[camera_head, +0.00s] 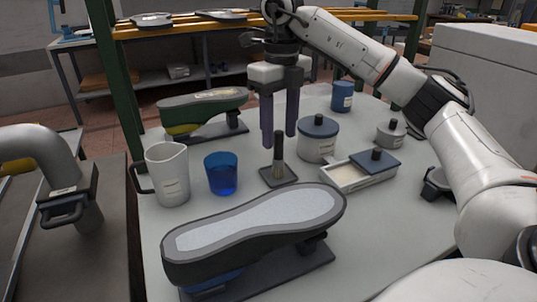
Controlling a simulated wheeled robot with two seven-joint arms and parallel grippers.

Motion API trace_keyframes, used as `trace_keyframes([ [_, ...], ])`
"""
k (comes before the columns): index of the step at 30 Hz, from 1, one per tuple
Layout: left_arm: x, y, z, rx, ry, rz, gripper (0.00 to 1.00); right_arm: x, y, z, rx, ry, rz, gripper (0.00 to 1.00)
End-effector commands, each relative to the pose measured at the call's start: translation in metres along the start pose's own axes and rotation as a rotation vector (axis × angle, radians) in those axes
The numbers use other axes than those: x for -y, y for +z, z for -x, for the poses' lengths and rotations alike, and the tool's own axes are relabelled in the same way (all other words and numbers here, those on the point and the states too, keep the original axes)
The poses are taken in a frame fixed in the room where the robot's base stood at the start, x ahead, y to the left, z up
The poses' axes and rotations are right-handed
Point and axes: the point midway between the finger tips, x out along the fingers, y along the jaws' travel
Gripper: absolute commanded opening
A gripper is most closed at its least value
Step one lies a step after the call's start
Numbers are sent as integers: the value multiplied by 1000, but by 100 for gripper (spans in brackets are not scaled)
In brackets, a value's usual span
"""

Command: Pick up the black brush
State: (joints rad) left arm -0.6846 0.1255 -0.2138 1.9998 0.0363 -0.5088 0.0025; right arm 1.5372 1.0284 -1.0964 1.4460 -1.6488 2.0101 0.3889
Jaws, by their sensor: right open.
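A dark, slim upright piece, which looks like the black brush (278,150), stands on a small square dark base (279,177) in the middle of the white table. My right gripper (279,138) points down over it, with its two dark fingers apart and nothing held. In the picture the top of the brush shows between the fingertips; I cannot tell how far it reaches between them in depth. My left gripper is not in view.
A blue cup (221,174) and white pitcher (168,175) stand left of the brush. A lidded pot (317,140) and an open box (358,175) are at right. A large shoe last (255,232) lies in front, another (203,108) behind left.

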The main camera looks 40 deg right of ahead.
Motion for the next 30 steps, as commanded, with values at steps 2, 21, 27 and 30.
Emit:
trace_keyframes([
  [2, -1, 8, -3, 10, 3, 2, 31, 1, 0, -16, -2, -1, -1, 45],
  [21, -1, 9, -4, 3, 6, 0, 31, 2, 3, -83, 0, -1, 0, 45],
  [27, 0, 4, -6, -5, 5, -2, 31, 2, 4, -83, 1, -1, 0, 45],
  [30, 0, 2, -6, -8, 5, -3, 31, 2, 4, -83, 0, -1, 0, 31],
])
